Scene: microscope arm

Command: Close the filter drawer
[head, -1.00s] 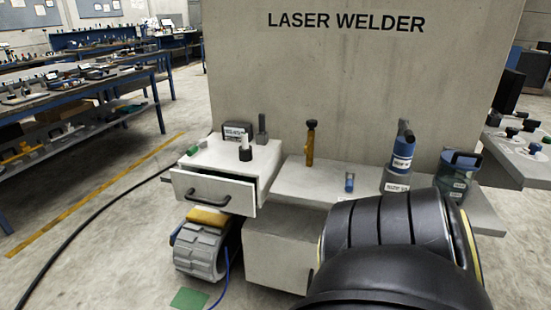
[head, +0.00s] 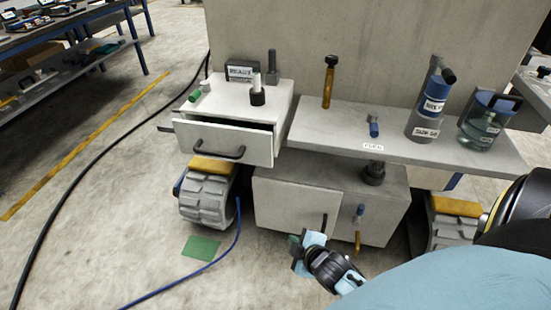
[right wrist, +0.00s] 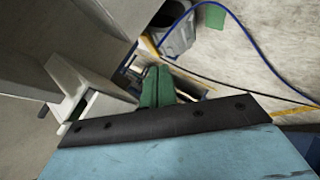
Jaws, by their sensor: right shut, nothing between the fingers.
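The filter drawer (head: 196,138) is the white drawer under the small cabinet top at the left of the machine. It stands partly open, with a dark gap showing behind the top of its front. A dark bar handle (head: 219,152) is on its front. My right gripper (head: 295,243) is low in front of the machine, below and to the right of the drawer, and apart from it. Its green fingers are shut and empty, as the right wrist view (right wrist: 158,88) also shows. My left gripper is not in view.
A grey shelf (head: 440,152) right of the drawer carries bottles and a jug (head: 485,120). A lower cabinet door (head: 285,208) is behind my gripper. A ribbed wheel (head: 207,198) stands under the drawer. A blue cable (head: 205,278) crosses the open floor.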

